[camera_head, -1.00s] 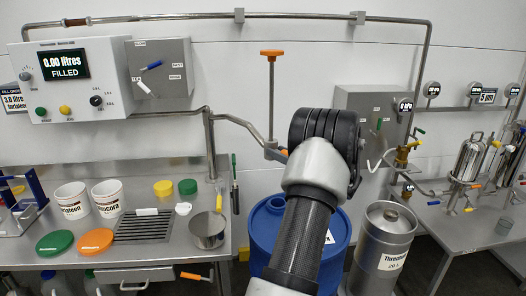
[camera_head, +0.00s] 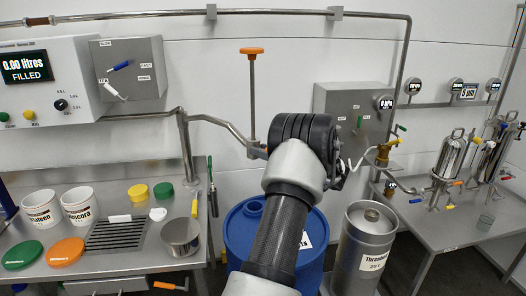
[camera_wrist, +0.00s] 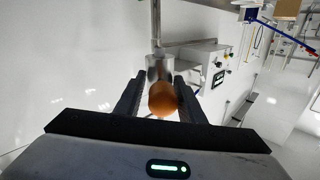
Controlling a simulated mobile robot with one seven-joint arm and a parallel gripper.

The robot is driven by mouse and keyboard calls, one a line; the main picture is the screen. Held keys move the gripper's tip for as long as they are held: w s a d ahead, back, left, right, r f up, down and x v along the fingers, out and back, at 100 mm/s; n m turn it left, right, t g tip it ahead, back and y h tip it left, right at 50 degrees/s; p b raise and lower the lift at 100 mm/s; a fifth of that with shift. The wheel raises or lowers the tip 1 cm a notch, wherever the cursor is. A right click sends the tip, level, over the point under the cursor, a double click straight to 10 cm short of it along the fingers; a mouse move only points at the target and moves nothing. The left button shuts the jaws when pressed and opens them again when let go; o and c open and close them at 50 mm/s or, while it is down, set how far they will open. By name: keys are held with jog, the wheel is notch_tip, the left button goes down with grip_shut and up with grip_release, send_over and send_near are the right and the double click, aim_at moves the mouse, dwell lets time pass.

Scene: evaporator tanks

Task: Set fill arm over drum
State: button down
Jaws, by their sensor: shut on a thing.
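The fill arm is a bent steel pipe (camera_head: 222,123) that runs from a post on the bench to a vertical rod with an orange top (camera_head: 252,50). In the head view the rod stands above the left part of the blue drum (camera_head: 236,240), roughly in line with its round raised opening (camera_head: 254,206); depth is hard to judge. My gripper (camera_wrist: 161,98) is shut on an orange rounded grip (camera_wrist: 163,100) at the fill arm, with a steel cylinder just behind it. In the head view my black wrist hides the fingers and the fill arm's end.
A steel keg (camera_head: 345,240) stands right of the drum. On the left bench are white buckets (camera_head: 80,207), coloured lids (camera_head: 66,252), a grate (camera_head: 108,237) and a steel pot (camera_head: 181,236). A control box reading 0.00 litres FILLED (camera_head: 28,68) hangs above. Tanks (camera_head: 452,158) stand on the right bench.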

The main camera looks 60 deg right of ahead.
jog(key=shift+w+d+r, duration=0.15)
jog(key=shift+w+r, duration=0.05)
jog(key=shift+r, duration=0.2)
jog(key=c, duration=1.4)
grip_release()
jog(key=shift+d+f, duration=0.1)
jog(key=shift+f, duration=0.1)
jog(key=shift+f, duration=0.1)
jog(key=s+a, duration=0.1)
jog(key=s, duration=0.7)
jog(key=s+a, duration=0.2)
jog(key=s, duration=0.7)
jog(key=shift+a+p, duration=0.3)
jog(key=shift+p, duration=0.1)
